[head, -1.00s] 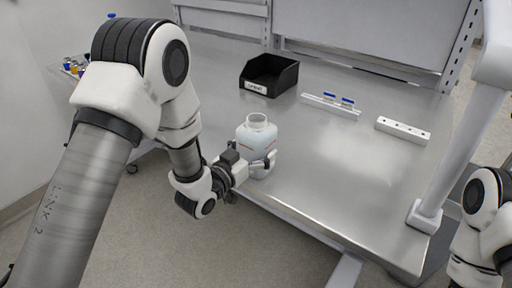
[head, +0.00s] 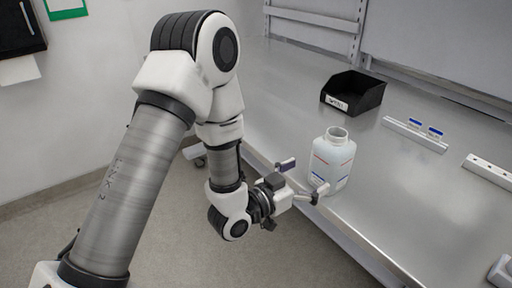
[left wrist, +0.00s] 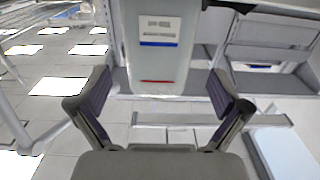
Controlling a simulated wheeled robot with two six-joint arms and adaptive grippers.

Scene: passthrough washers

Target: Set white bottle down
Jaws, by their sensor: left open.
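The white bottle (head: 332,160), with an open top and a thin red line on its side, stands upright on the metal bench (head: 410,200) near its front edge. My left gripper (head: 303,177) is open and empty at that edge, just left of the bottle, with its fingers spread. The near fingertip overlaps the bottle's lower side in the head view; I cannot tell whether it touches. In the left wrist view, the bottle (left wrist: 158,45) shows its label beyond and between the spread fingers (left wrist: 158,92). My right gripper is out of view.
A black labelled bin (head: 353,93) stands farther back on the bench. A white rack (head: 414,134) with blue-topped items and a white holed strip (head: 490,171) lie to the right. The bench between the bottle and these is clear.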

